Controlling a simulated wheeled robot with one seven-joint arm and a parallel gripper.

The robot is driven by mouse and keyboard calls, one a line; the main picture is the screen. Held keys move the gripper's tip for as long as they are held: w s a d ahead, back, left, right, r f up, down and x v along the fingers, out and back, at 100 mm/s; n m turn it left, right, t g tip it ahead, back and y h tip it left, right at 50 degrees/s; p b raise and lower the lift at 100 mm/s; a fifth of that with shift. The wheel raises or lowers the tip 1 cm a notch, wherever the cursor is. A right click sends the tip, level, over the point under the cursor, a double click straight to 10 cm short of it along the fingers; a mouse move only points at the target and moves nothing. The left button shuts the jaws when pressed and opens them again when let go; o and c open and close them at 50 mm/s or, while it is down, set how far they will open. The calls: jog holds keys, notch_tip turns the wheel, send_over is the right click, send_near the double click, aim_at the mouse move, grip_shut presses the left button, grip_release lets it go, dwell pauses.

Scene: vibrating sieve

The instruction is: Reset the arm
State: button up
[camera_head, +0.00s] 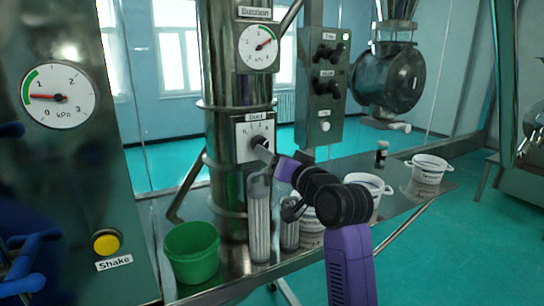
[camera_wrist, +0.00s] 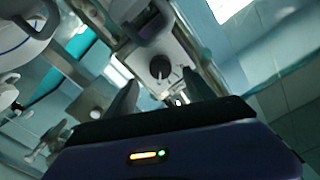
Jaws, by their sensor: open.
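My purple and black arm (camera_head: 345,235) reaches up from the lower right in the head view. My gripper (camera_head: 261,148) is close in front of a small dial panel (camera_head: 246,130) on the steel column. The panel carries a scale and a dark knob (camera_head: 257,141), partly covered by the gripper. In the wrist view the two dark fingers of my gripper (camera_wrist: 160,80) stand apart. The round knob (camera_wrist: 160,66) shows beyond and between the fingertips; I cannot tell whether they touch it.
A pressure gauge (camera_head: 259,47) sits above the panel. A control box (camera_head: 322,85) hangs to its right. A green bucket (camera_head: 191,252), clear cylinders (camera_head: 259,220) and white buckets (camera_head: 429,169) stand on the steel bench below. A yellow Shake button (camera_head: 107,243) is at left.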

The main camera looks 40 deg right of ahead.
dwell(0.4)
notch_tip(320, 180, up, 5)
jog(key=s+t+h, duration=0.2)
jog(key=s+a+f+n+y, duration=0.1)
jog(key=s+a+f+n, duration=0.2)
jog(key=s+a+f, duration=0.6)
jog(key=s+a+f+n+y, duration=0.1)
jog(key=s+a+f+n, duration=0.1)
jog(key=s+a+f, duration=0.6)
jog(key=s+a+f+n+g+y, duration=0.1)
jog(key=s+a+f, duration=0.2)
jog(key=s+f, duration=0.2)
jog(key=s+a+f+n+g+y, duration=0.1)
jog(key=s+f, duration=0.4)
jog(key=s, duration=0.6)
jog(key=s+a+f+n+g+y, duration=0.1)
jog(key=s+a+f+g+y, duration=0.1)
jog(key=s, duration=0.6)
notch_tip(320, 180, down, 3)
jog(key=a+y, duration=0.1)
jog(key=a, duration=0.1)
jog(key=shift+s+a+n+g, duration=0.25)
jog(key=shift+a+n+g, duration=0.05)
jog(key=shift+a, duration=0.1)
